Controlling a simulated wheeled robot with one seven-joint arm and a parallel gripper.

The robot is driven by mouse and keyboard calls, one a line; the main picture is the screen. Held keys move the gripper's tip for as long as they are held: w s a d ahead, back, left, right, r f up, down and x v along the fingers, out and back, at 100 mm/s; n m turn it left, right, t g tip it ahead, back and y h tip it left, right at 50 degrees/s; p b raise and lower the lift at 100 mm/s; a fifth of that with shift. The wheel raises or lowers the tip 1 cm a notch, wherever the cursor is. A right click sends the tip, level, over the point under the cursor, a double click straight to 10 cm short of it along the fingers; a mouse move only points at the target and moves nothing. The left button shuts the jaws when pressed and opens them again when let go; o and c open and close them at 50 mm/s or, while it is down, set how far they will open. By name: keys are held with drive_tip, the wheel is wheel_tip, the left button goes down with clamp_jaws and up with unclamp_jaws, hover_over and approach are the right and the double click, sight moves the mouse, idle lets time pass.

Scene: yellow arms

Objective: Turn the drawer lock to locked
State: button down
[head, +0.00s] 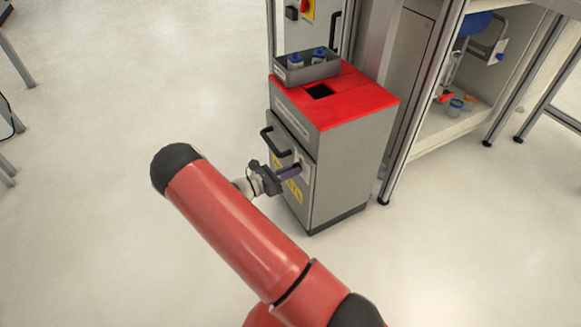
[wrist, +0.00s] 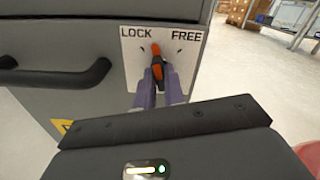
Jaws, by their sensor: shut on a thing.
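The drawer lock is an orange and black knob (wrist: 156,62) on a white plate (wrist: 188,62) marked LOCK at left and FREE at right. Its orange tip points up and slightly left, between the two words and a little nearer LOCK. My gripper (wrist: 159,82) has its two purple fingers on either side of the knob and is shut on it. In the head view my gripper (head: 297,170) reaches the front of the grey cabinet (head: 345,165); the knob is hidden there behind the fingers.
A black drawer handle (wrist: 60,75) is left of the plate, close to my gripper. The cabinet has a red top (head: 355,98) with a grey bin (head: 307,68) of blue-capped containers on it. A shelf unit (head: 425,60) stands at right.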

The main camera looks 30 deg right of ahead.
drive_tip(key=n+p, duration=0.2)
drive_tip(key=n, duration=0.3)
drive_tip(key=shift+n, duration=0.3)
idle(0.4)
drive_tip(key=c, duration=1.5)
unclamp_jaws()
drive_tip(key=a, duration=0.8)
drive_tip(key=shift+s+b, duration=0.1)
drive_tip(key=shift+b, duration=0.25)
